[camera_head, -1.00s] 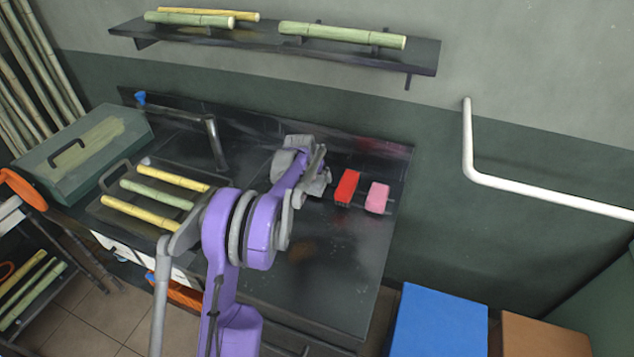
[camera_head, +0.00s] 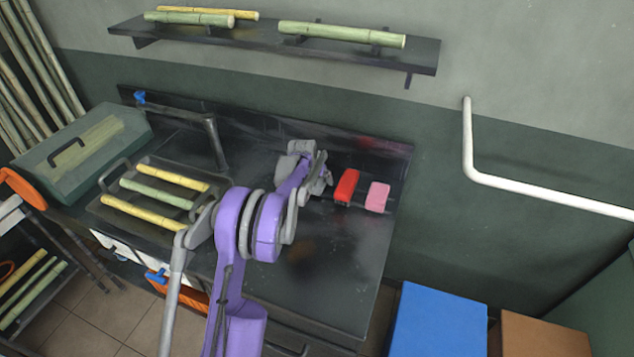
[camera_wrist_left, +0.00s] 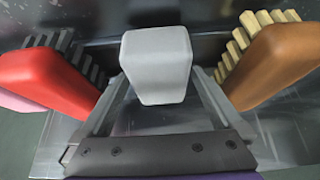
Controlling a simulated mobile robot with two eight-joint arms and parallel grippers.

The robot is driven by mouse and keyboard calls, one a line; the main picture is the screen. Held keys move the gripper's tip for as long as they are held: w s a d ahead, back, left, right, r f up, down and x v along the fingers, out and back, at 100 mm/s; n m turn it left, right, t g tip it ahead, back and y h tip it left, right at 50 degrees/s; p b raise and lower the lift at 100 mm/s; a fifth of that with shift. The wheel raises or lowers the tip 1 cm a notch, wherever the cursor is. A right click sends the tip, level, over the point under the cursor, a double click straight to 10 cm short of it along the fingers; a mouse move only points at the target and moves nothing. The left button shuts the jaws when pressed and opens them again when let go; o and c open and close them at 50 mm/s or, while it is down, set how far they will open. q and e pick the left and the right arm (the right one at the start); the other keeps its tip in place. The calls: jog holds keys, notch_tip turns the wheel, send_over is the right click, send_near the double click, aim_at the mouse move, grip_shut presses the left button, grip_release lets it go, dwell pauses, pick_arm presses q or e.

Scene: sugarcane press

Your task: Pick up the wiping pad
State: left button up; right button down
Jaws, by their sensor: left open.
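My left gripper (camera_head: 320,180) is over the back right of the dark counter, beside a red block (camera_head: 347,187). In the left wrist view, its open fingers (camera_wrist_left: 160,95) lie either side of a light grey block (camera_wrist_left: 157,62), which may be the wiping pad. Gaps show between the block and the fingers, so it is not gripped. The red block (camera_wrist_left: 45,80) is left of the gripper in that view, and a brown block (camera_wrist_left: 275,62) is right of it. The arm hides the grey and brown blocks in the head view. My right gripper is out of view.
A pink block (camera_head: 377,197) sits right of the red one. A dark tray (camera_head: 115,215) with cane pieces and a green box (camera_head: 85,150) stand at the counter's left. A tap (camera_head: 216,142) rises at the back. The counter's front right (camera_head: 325,285) is clear.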

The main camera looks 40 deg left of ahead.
pick_arm(q)
jog(key=shift+f, duration=0.1)
jog(key=c, duration=1.2)
jog(key=shift+c, duration=0.2)
notch_tip(320, 180, up, 11)
jog(key=shift+f, duration=0.2)
